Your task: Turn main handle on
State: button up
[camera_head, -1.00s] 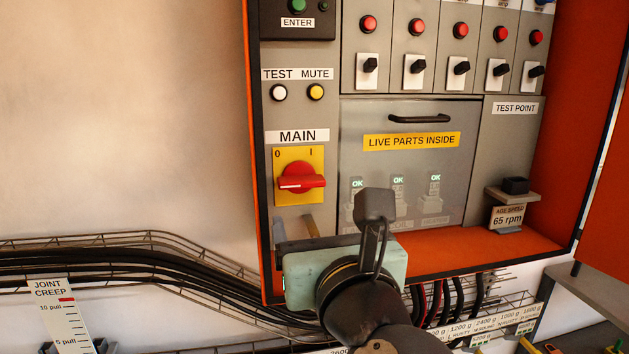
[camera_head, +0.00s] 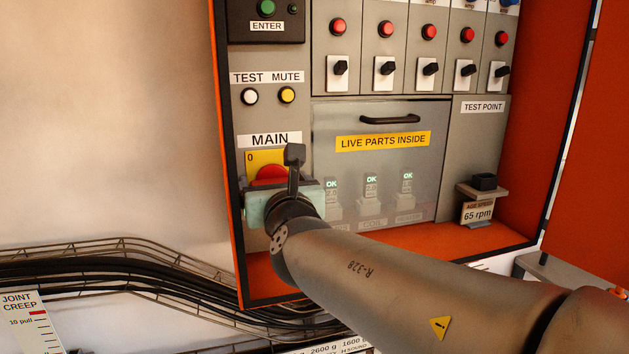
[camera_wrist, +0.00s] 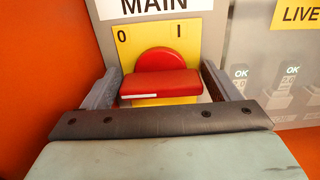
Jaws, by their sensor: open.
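The red main handle (camera_head: 271,174) sits on a yellow plate (camera_head: 252,158) under the MAIN label. In the wrist view the red handle (camera_wrist: 160,82) lies level, with its white mark at the left end, toward the 0 side. The plate (camera_wrist: 127,41) shows 0 at left and I at right. My gripper (camera_wrist: 158,80) is open, with one finger on the left and one on the right of the handle. Whether the fingers touch it cannot be told. In the head view my gripper body hides the lower part of the handle and plate.
A clear cover marked LIVE PARTS INSIDE (camera_head: 381,190) is right of the handle. The white TEST (camera_head: 250,97) and yellow MUTE (camera_head: 287,95) buttons are above. The orange cabinet wall (camera_head: 225,160) is close on the left. A small shelf (camera_head: 482,193) juts out at right.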

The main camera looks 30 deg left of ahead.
jog(key=shift+c, duration=0.3)
jog(key=c, duration=0.6)
jog(key=shift+c, duration=0.2)
